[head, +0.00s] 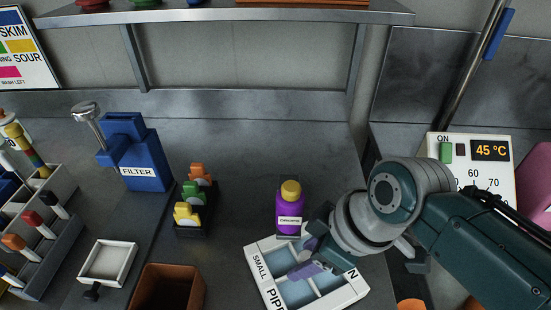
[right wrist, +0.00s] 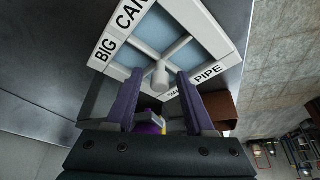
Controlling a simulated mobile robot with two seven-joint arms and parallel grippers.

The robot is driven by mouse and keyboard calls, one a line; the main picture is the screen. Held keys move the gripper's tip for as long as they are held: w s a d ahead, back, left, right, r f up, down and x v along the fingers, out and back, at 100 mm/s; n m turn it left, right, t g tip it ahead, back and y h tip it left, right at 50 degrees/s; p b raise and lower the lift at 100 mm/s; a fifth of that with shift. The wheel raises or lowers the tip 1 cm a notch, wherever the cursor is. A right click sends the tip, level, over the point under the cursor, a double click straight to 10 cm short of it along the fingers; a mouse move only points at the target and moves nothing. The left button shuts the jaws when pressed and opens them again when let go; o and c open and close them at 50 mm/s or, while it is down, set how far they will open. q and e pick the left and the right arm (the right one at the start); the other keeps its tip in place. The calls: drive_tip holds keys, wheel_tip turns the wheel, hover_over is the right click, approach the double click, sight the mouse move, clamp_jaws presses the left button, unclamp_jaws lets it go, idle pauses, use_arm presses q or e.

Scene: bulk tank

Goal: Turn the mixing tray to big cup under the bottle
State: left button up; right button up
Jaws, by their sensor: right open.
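The mixing tray (head: 252,273) is a white square tray with light blue compartments split by a white cross. Its left edge reads SMALL and PIPE; a letter N shows on the right edge. In the right wrist view the tray (right wrist: 212,50) reads BIG, CAN, PIPE and SMALL, with a white knob (right wrist: 160,77) at the centre. The purple bottle (head: 289,215) with a yellow cap is at the tray's far edge, nearest the SMALL and BIG compartments. My right gripper (head: 306,256) is open over the tray, purple fingers either side of the knob (right wrist: 158,85). My left gripper is out of view.
A brown bin (head: 167,288) and a small white dish (head: 107,262) stand left of the tray. Coloured pieces in a black holder (head: 191,218) and a blue FILTER unit (head: 145,158) stand behind. A temperature panel (head: 470,165) is at right.

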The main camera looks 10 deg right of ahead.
drive_tip(key=shift+c, duration=0.4)
clamp_jaws()
idle(0.9)
